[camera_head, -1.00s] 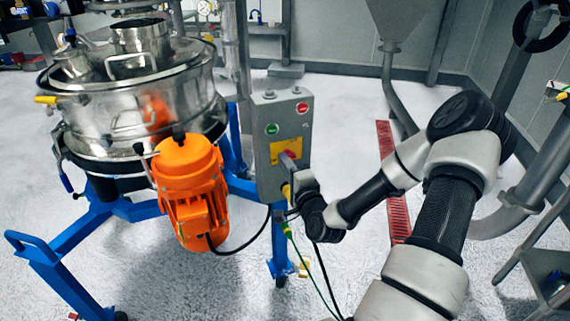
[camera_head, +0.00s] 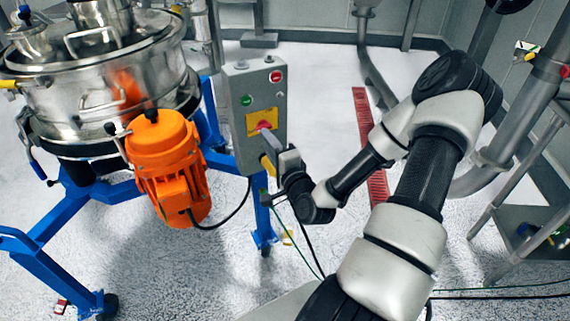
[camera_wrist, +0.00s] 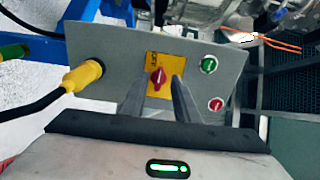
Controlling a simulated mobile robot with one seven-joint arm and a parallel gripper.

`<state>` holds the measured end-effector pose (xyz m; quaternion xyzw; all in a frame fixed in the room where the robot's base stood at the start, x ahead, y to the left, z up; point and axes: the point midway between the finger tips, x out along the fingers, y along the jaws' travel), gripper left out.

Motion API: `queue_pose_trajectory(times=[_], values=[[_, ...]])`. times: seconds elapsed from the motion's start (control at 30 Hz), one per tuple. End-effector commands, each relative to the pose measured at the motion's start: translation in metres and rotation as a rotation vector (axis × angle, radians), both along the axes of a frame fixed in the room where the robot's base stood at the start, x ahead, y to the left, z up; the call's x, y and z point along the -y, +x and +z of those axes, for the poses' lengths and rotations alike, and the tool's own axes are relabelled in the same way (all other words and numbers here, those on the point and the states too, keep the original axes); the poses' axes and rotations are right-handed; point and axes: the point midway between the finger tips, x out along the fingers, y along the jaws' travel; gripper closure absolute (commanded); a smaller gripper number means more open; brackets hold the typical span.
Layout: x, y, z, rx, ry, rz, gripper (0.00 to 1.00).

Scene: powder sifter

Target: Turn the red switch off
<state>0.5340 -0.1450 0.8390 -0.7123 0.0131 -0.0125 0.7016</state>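The red switch (camera_head: 264,126) is a knob on a yellow plate, low on the front of a grey control box (camera_head: 240,100). In the wrist view the red switch (camera_wrist: 158,78) sits on its yellow plate (camera_wrist: 164,63) and its handle looks roughly upright in that picture. My gripper (camera_wrist: 160,84) is open, with one finger on each side of the switch in the wrist view. Gaps show between the knob and both fingers. My gripper (camera_head: 272,148) is just below and in front of the switch in the head view. It holds nothing.
A green button (camera_wrist: 208,65) and a red button (camera_wrist: 215,104) are on the same box.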

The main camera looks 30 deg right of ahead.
Motion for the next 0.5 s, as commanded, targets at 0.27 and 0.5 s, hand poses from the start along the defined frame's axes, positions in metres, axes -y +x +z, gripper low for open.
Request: queue_pose_trajectory(times=[0.27,0.5], values=[[-0.002,-0.071,0.000,-0.005,0.003,-0.004,0.72],[-0.003,-0.111,0.005,-0.004,0.004,-0.005,0.72]])
